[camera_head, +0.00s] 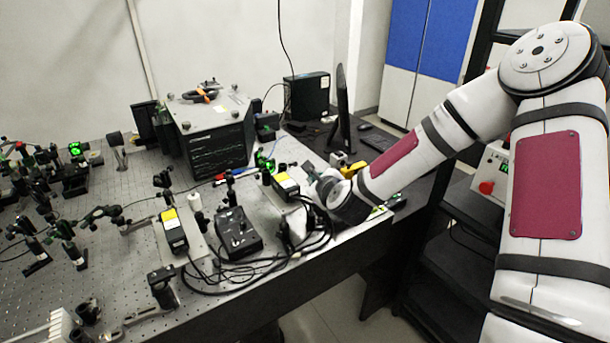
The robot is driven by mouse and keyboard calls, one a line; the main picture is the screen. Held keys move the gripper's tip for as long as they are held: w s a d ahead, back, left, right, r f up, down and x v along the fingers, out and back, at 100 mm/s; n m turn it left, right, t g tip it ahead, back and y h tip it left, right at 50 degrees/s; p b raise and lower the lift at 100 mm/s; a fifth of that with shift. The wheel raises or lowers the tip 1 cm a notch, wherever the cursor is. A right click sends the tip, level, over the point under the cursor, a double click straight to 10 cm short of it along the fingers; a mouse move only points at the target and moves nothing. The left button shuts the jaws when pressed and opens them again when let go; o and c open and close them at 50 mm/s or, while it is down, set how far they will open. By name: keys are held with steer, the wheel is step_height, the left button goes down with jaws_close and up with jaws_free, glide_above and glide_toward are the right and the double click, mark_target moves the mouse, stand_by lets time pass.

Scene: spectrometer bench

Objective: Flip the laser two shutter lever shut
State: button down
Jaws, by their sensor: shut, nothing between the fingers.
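Two black laser boxes with yellow and white labels stand on the optical bench: one at the left (174,236) and one at the right (287,188). I cannot tell which is laser two. No shutter lever can be made out clearly; it is too small or hidden. My arm reaches in from the right, and my gripper (311,170) is just right of and slightly beyond the right laser box. The gripper is small in view and partly hidden by my wrist. It is shut and empty. I cannot tell whether it touches anything.
A black control box (238,236) with loose black cables (245,272) sits between the lasers. Optic mounts crowd the bench's left. A large dark instrument (218,147) and a monitor (343,108) stand behind. A black shelf rack (447,262) is at the right.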

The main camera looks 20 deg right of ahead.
steer(key=x, duration=1)
steer(key=shift+b, duration=0.4)
steer(key=shift+a+r+p, duration=0.1)
steer(key=shift+r+p, duration=0.35)
